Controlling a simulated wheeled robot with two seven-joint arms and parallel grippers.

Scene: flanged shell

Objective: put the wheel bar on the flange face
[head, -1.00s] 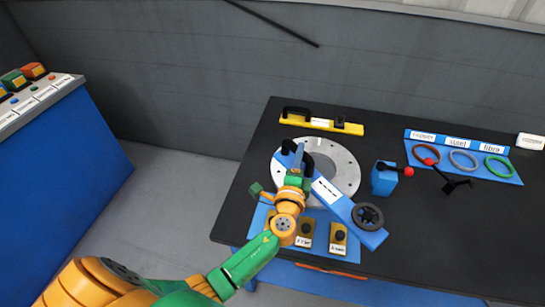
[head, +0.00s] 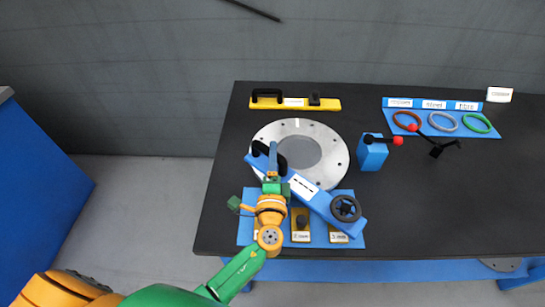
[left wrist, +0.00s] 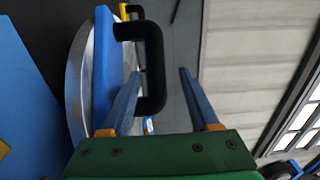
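The wheel bar (head: 317,199) is a blue bar with a white label, a black handwheel (head: 346,208) at its right end and a black handle (left wrist: 153,65) at its left end. It lies slantwise across the front part of the round grey flange face (head: 337,155). In the left wrist view the blue bar is close against the metal disc; whether they touch, I cannot tell. My left gripper (left wrist: 160,88) is open, with one finger inside the handle loop and the other outside it, clear of the handle. It also shows in the head view (head: 272,160). My right gripper is not visible.
A yellow bar (head: 294,103) with black fittings lies behind the flange. A blue block (head: 371,155) with a red-knobbed lever stands to the right. A blue ring tray (head: 461,128) is farther right. A blue pad (head: 247,234) with several small parts lies in front. The table's right front is clear.

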